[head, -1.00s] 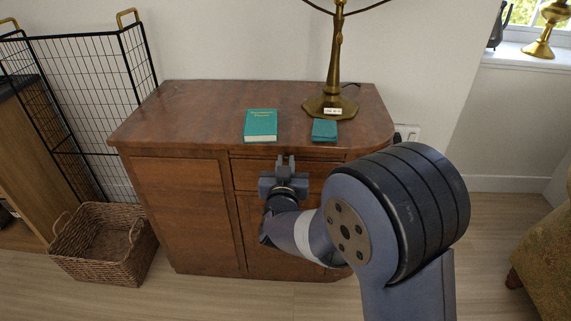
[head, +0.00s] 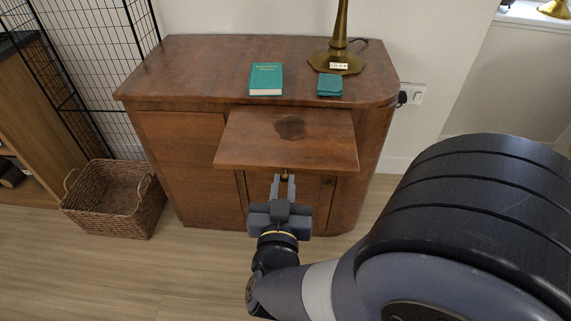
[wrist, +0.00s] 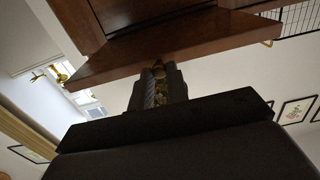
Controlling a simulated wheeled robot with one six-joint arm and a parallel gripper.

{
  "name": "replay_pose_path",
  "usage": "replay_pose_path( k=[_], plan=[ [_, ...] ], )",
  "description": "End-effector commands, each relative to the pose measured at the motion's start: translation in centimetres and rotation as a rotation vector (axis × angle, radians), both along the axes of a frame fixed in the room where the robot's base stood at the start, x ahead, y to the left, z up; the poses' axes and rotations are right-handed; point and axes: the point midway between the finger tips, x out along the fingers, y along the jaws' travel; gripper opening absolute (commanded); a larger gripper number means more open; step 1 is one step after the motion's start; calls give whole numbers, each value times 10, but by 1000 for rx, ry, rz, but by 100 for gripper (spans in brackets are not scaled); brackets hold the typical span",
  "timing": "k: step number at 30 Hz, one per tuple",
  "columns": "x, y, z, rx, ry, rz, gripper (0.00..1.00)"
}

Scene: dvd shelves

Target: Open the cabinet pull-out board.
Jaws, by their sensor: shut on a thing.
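The wooden cabinet (head: 185,160) stands against the wall. Its pull-out board (head: 250,135) sticks out from under the top, level, with a dark round stain on its upper face. A small brass knob (head: 285,175) sits at the board's front edge. My gripper (head: 284,186) is in front of the board and shut on the knob. In the wrist view the fingers (wrist: 158,85) close around the brass knob, against the edge of the board (wrist: 190,42).
A teal book (head: 266,78), a small teal box (head: 329,85) and a brass lamp base (head: 337,62) stand on the cabinet top. A wicker basket (head: 115,205) and a black wire rack (head: 95,60) are at the left. The floor in front is clear.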

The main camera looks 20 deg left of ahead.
Motion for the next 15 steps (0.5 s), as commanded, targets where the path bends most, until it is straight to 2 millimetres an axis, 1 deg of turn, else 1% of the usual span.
replay_pose_path(
  k=[1, 6, 10, 15],
  plan=[
    [-7, -1, 0, 0, 2, 3, 0],
    [-20, -5, 0, 0, 2, 1, 0],
    [-25, -6, -1, 0, 2, -1, 0],
    [-25, -7, -1, 0, 2, -2, 0]
  ],
)
